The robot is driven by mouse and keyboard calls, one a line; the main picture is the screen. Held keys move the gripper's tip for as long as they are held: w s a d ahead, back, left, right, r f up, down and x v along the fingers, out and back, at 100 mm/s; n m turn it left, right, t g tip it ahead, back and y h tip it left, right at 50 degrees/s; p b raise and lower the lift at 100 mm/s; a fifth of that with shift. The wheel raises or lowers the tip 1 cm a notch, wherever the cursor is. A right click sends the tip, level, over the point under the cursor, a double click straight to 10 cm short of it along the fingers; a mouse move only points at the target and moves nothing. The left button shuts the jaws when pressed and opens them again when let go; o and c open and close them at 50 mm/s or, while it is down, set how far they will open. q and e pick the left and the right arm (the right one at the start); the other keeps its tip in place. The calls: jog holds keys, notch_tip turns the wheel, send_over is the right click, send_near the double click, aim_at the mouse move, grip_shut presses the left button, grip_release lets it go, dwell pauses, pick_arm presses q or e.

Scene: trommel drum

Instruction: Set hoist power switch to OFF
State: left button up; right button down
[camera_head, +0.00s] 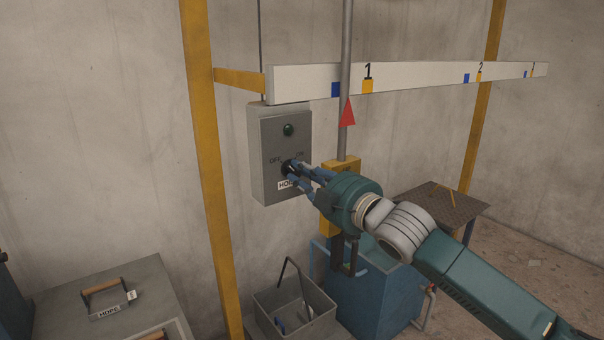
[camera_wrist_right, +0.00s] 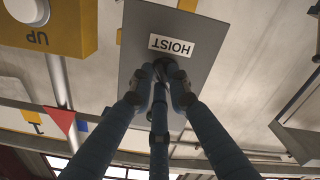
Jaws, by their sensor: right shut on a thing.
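The grey hoist switch box (camera_head: 262,150) hangs on the wall, with a dark green round lamp (camera_head: 288,130) near its top. OFF and ON are lettered left and right above a dark rotary knob (camera_head: 286,169). My right gripper (camera_head: 295,170) is at the knob with its blue fingers closed around it; the fingers partly hide the knob and the label below. In the right wrist view the box front (camera_wrist_right: 208,75) appears upside down with its HOIST label (camera_wrist_right: 172,45), and my right gripper (camera_wrist_right: 164,75) is shut on the knob. The knob's exact setting is hidden. My left gripper is not in view.
A yellow box (camera_head: 342,166) on a grey pole stands right of the switch box; its UP button (camera_wrist_right: 28,8) shows in the right wrist view. A white numbered beam (camera_head: 420,82) runs above. A grey bin (camera_head: 272,297) and blue container (camera_head: 375,300) stand below.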

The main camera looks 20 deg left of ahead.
jog(key=shift+n, duration=0.5)
jog(key=c, duration=1.7)
grip_release()
jog(key=shift+o, duration=0.2)
jog(key=v, duration=1.2)
